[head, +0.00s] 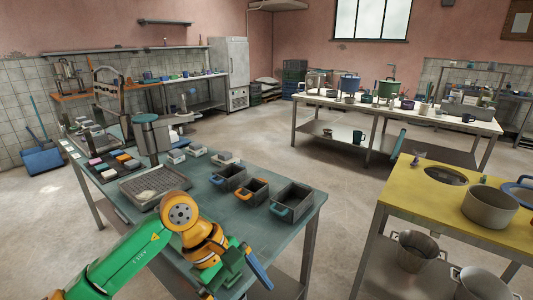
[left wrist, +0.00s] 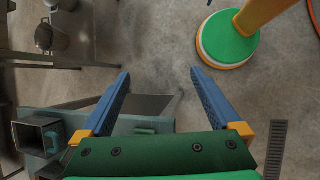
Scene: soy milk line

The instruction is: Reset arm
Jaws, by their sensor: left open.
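My left arm comes in from the bottom left in the head view, green with orange joints. My left gripper (head: 258,270) is at the front edge of the blue-grey table (head: 231,208), low and pointing down to the right. In the left wrist view my left gripper (left wrist: 158,82) has its two blue fingers wide apart with nothing between them. Below the fingers are bare floor and the edge of the table with its leg frame. My right gripper does not show in either view.
Dark boxes with coloured handles (head: 292,202) stand on the table's right part; a grey tray (head: 122,190) lies left. A yellow table (head: 413,190) with a steel pot (head: 490,212) stands right. A floor gap separates the tables.

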